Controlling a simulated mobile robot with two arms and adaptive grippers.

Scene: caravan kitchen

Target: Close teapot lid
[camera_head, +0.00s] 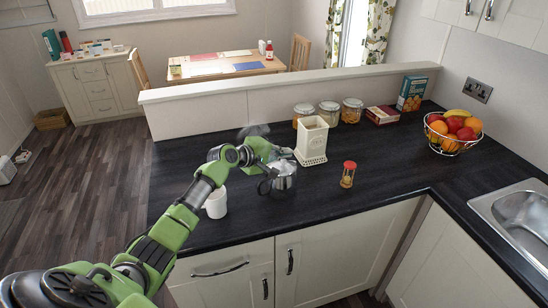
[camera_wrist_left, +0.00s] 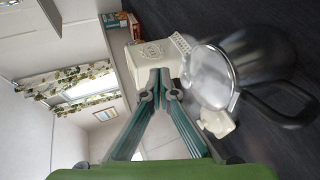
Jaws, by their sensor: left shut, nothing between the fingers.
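A shiny metal teapot (camera_head: 284,182) with a black handle (camera_head: 266,186) stands on the dark worktop, partly hidden by my left gripper. In the left wrist view its body (camera_wrist_left: 262,55) is at the upper right, with its black handle at the right. A round, shiny disc (camera_wrist_left: 212,77), which looks like the lid, faces the camera at the body's near end. I cannot tell how far it is open. My left gripper (camera_wrist_left: 160,72) is shut and empty, its tips beside the disc. In the head view, the gripper (camera_head: 284,154) is just above the teapot.
A cream canister (camera_head: 312,140) stands close behind the teapot. A white mug (camera_head: 216,203) is to its left. A red-capped jar (camera_head: 348,174) is to its right. Several jars (camera_head: 329,112) and a fruit basket (camera_head: 453,132) stand farther back.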

